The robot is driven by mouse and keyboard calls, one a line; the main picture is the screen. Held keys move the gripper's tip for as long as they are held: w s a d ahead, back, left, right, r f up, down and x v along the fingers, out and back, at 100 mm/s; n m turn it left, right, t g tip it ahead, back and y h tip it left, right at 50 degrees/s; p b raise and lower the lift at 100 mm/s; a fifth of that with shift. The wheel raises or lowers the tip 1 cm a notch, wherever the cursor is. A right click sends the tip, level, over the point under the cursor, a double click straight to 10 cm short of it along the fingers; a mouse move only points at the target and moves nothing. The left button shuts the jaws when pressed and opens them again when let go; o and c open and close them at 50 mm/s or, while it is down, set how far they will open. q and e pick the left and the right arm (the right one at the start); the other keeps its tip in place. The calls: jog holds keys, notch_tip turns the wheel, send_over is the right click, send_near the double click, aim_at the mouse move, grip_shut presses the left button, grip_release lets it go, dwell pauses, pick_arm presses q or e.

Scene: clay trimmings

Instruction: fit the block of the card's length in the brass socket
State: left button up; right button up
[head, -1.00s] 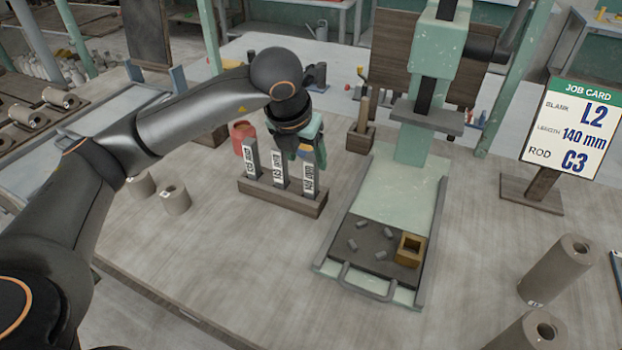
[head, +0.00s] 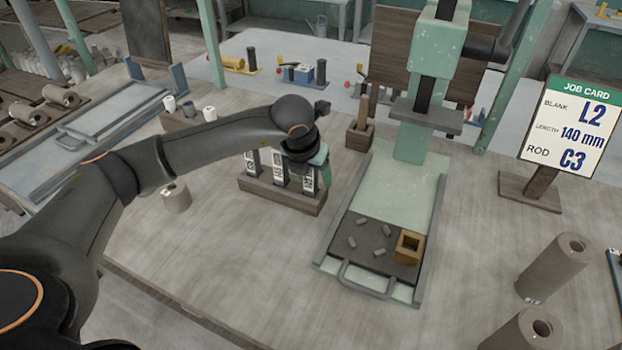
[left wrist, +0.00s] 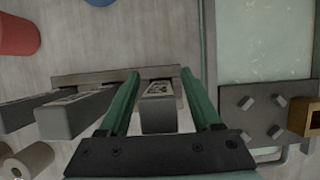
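Three grey blocks with white labels stand in a wooden rack (head: 262,193): a left block (head: 252,163), a middle block (head: 279,168) and a right block (head: 307,180). The label figures are too small to read surely. My left gripper (left wrist: 161,76) is open over the right block (left wrist: 159,116), one finger on each side with gaps showing. The brass socket (head: 409,247) is an open square box on the dark plate of the green press; it also shows in the left wrist view (left wrist: 303,117). The job card (head: 568,128) reads 140 mm. My right gripper is out of view.
Several small grey pieces (head: 379,253) lie on the plate (head: 350,228) beside the socket. The press column (head: 428,90) rises behind it. Grey cylinders (head: 553,268) stand at the right. The table between rack and press is clear.

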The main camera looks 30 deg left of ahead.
pick_arm(q)
grip_shut()
dwell(0.3)
jog(key=shift+r, duration=0.1)
